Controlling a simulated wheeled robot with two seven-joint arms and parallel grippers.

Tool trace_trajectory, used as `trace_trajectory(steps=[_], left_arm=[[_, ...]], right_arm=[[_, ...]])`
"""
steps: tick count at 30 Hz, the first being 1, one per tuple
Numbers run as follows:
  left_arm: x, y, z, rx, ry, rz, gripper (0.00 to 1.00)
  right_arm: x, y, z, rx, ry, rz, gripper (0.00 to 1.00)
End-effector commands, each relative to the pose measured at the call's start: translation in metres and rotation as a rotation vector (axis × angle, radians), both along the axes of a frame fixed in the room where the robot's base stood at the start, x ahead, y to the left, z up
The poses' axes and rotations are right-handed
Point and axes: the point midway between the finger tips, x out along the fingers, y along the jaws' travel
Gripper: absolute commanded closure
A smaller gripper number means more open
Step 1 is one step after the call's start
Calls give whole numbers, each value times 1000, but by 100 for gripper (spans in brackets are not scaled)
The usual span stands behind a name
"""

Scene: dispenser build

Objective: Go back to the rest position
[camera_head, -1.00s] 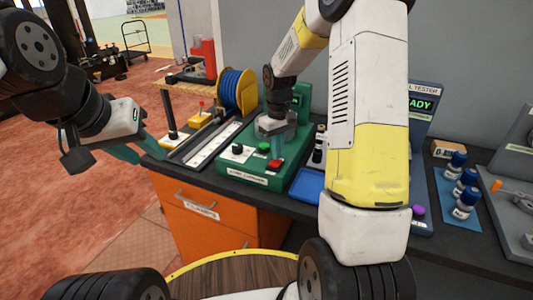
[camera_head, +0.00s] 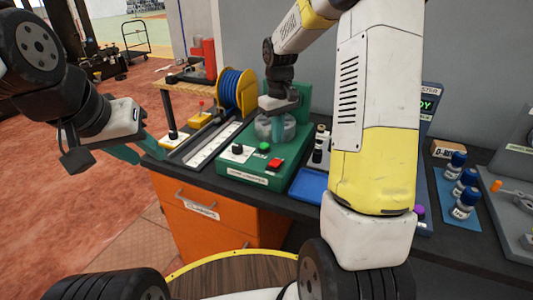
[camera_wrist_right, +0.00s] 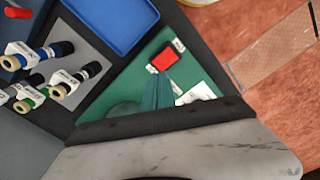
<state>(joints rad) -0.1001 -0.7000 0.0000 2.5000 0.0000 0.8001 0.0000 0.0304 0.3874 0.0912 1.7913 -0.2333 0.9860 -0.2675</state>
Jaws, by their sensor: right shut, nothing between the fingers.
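My right gripper (camera_head: 275,130) is over the green dispenser machine (camera_head: 240,160), above its back part and behind the red button (camera_head: 275,164). In the right wrist view its teal fingers (camera_wrist_right: 160,92) are together and empty, pointing toward the red button (camera_wrist_right: 164,58). From these views I cannot tell whether they touch the machine. My left gripper (camera_head: 137,150) hangs at the left, beside the bench's left end, with its teal fingers apart and nothing seen between them.
A blue spool (camera_head: 236,90) and a rail stand left of the machine. An orange drawer cabinet (camera_head: 205,215) is below the bench. Open floor lies at the left.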

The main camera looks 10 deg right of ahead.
Motion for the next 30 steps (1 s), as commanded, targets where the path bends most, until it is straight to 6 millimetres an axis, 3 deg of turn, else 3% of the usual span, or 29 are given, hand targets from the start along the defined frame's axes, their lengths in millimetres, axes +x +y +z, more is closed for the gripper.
trace_trajectory(steps=[5, 10, 15, 21, 27, 30], left_arm=[[0, 0, 0, 0, 0, 0, 64], [0, 0, 0, 0, 0, 0, 64], [0, 0, 0, 0, 0, 0, 64], [0, 0, 0, 0, 0, 0, 64], [0, 0, 0, 0, 0, 0, 64], [0, 0, 0, 0, 0, 0, 64]], right_arm=[[-2, 0, 4, 1, -6, -4, 100], [-26, 2, 40, 17, -73, -47, 100], [-78, 5, 91, 60, -188, -132, 100], [-147, 10, 128, 139, -319, -237, 100], [-207, 17, 140, 231, -430, -328, 100], [-227, 19, 140, 269, -466, -360, 100]])
